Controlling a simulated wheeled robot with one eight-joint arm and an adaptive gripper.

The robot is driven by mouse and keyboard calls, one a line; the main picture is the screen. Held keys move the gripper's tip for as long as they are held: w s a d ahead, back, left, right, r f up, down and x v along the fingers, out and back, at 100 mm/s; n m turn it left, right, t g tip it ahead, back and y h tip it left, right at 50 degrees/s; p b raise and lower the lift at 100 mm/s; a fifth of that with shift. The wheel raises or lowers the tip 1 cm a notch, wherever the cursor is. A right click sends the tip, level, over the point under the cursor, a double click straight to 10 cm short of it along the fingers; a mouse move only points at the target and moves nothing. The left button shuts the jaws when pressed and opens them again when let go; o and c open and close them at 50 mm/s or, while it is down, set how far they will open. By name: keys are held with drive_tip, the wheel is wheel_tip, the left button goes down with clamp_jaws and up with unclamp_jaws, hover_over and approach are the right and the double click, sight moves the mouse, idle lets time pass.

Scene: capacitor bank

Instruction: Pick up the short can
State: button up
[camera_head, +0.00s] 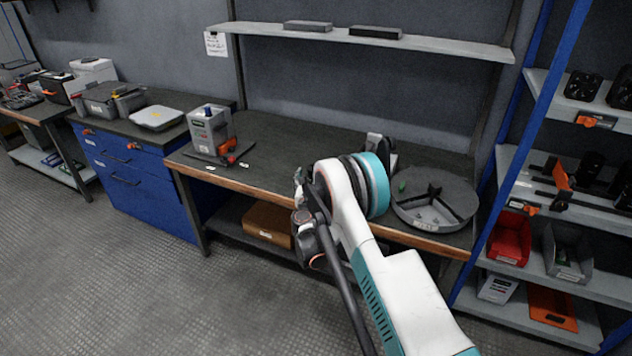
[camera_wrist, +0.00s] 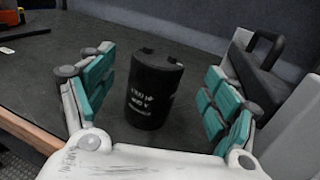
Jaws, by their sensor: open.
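The short can is a black cylinder (camera_wrist: 153,92) with white print and two terminals on top. It stands upright on the dark workbench in the wrist view, between the two fingers of my gripper (camera_wrist: 150,100). The fingers have teal pads and are open, with a gap on each side of the can. In the head view my arm hides the can, and my gripper (camera_head: 307,215) is only partly seen at the bench's front edge.
A grey device with a black handle (camera_wrist: 262,70) stands close beside the right finger. A round divided tray (camera_head: 434,220) is at the bench's right end. A grey box (camera_head: 208,128) stands at its left end. The bench's middle (camera_head: 290,150) is clear.

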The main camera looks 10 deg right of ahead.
drive_tip(key=b+x, duration=0.2)
drive_tip(key=x, duration=0.2)
drive_tip(key=shift+w+f, duration=0.15)
drive_tip(key=shift+w, duration=0.15)
drive_tip(key=shift+w+d, duration=0.2)
drive_tip(key=shift+w, duration=0.3)
drive_tip(key=c, duration=1.6)
